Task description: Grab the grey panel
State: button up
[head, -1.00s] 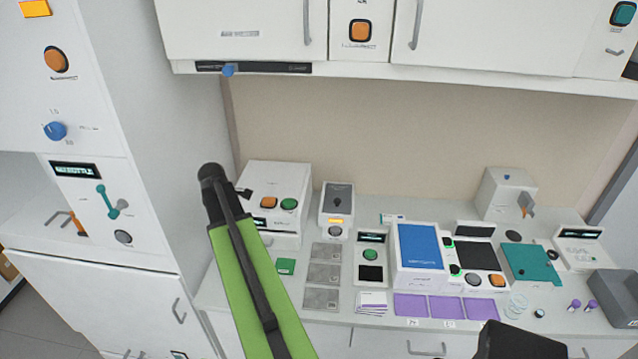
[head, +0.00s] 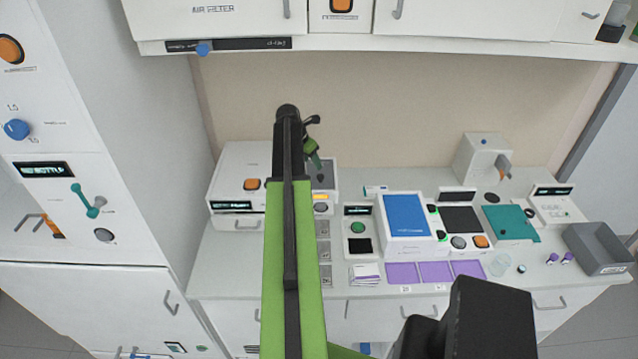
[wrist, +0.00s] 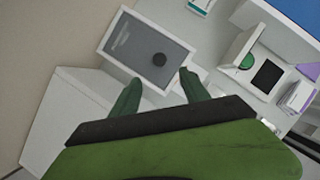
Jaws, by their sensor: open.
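A grey panel (head: 328,177) with a dark round knob is set in the top of a small white box, just right of my arm in the head view. My gripper (head: 316,160) hides part of it there. In the wrist view the grey panel (wrist: 137,48) shows tilted, with its dark knob (wrist: 159,60) towards the right. My gripper (wrist: 160,76) is open and empty, its two green fingers pointing at the panel's near edge, with the knob roughly between and beyond the tips. Whether the fingers touch anything cannot be told.
A white device (head: 235,190) with buttons stands left of the panel's box. Right of it are a small unit with a green button (head: 358,228), a blue-topped box (head: 406,215) and purple mats (head: 403,273). Cabinets hang above, and a tall cabinet (head: 50,215) stands left.

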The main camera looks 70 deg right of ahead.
jog(key=b, duration=0.4)
send_over(320, 176)
jog(key=w+a, duration=0.1)
jog(key=a, duration=0.2)
jog(key=f, duration=0.5)
jog(key=shift+w+d+f, duration=0.2)
jog(key=shift+f, duration=0.05)
jog(key=shift+r, duration=0.1)
jog(key=b+x, duration=0.4)
jog(key=x, duration=0.1)
jog(key=shift+s+d, duration=0.2)
jog(key=shift+d, duration=0.05)
grip_shut()
